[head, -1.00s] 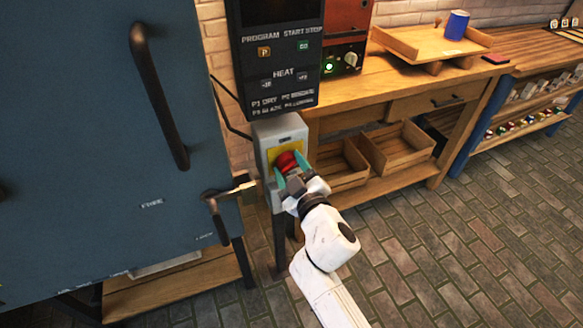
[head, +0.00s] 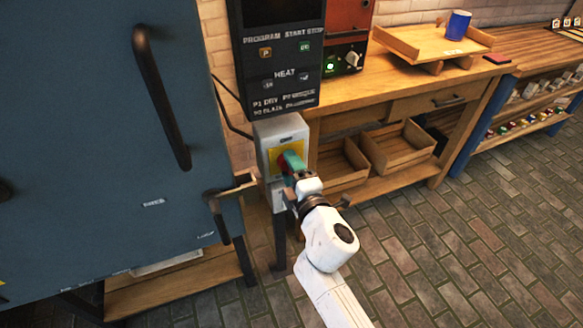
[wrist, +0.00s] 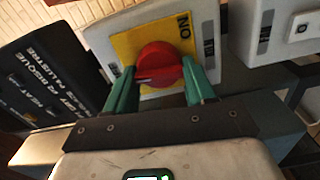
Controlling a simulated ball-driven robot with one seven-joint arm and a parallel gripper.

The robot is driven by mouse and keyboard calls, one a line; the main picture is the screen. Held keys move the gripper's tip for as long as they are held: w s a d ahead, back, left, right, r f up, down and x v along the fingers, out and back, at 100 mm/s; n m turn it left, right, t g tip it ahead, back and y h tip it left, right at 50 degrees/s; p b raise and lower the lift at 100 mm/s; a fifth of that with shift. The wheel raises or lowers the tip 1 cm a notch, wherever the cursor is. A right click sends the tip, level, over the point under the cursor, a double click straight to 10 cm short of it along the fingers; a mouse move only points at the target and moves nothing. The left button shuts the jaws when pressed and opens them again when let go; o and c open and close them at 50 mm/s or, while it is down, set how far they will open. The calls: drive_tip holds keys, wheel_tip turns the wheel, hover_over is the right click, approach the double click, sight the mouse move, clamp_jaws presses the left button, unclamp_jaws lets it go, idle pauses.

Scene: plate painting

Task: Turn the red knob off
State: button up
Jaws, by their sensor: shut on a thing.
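The red knob (wrist: 158,62) sits on a yellow plate (wrist: 126,46) on a grey switch box (head: 283,127). My gripper (wrist: 160,80) has its two teal fingers on either side of the knob, shut on it. In the head view my gripper (head: 290,162) reaches the box from the lower right, and its fingers hide most of the knob. In the wrist view the word ON shows beside the knob's upper right, turned upside down; the other markings are too small to read.
A blue kiln door (head: 90,130) with a black handle (head: 160,100) fills the left. A latch lever (head: 220,205) sticks out close to my gripper. A control panel (head: 277,60) hangs above the box. A wooden workbench (head: 400,95) stands behind; the brick floor at right is clear.

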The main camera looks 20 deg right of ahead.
drive_tip(key=shift+a+r+n, duration=0.15)
drive_tip(key=shift+a+n, duration=0.05)
drive_tip(key=shift+n, duration=0.4)
drive_tip(key=o, duration=1)
drive_tip(key=shift+w, duration=0.1)
drive_tip(key=s, duration=1.1)
